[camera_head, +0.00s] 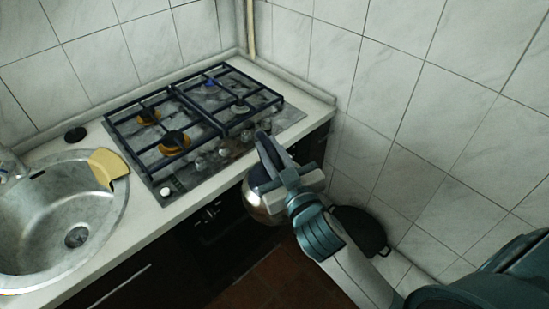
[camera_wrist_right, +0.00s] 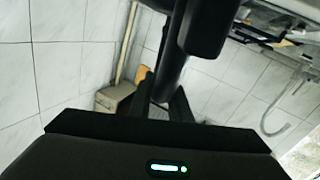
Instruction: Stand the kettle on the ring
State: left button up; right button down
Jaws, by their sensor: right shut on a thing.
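The kettle (camera_head: 262,207) is a shiny metal pot with a dark top, in front of the hob's right front edge and below the counter top in the head view. My right gripper (camera_head: 268,165) is shut on it from above and hides much of it. In the right wrist view a dark bar, seemingly the kettle's handle (camera_wrist_right: 172,70), runs between the fingers (camera_wrist_right: 165,103). The gas hob (camera_head: 190,175) has dark grates over several burner rings, among them a front left ring (camera_head: 174,142) and a right ring (camera_head: 240,108). No pot stands on them. My left gripper is out of view.
A steel sink (camera_head: 50,238) with a yellow cloth or board (camera_head: 106,167) on its rim is left of the hob. Tiled walls close the back and right. A dark pan (camera_head: 362,230) is low by the right wall. Knobs line the hob's front right.

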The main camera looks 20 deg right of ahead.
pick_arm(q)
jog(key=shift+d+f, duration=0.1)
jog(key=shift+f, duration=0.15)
pick_arm(e)
jog(key=shift+w+d+r, duration=0.1)
jog(key=shift+w, duration=0.2)
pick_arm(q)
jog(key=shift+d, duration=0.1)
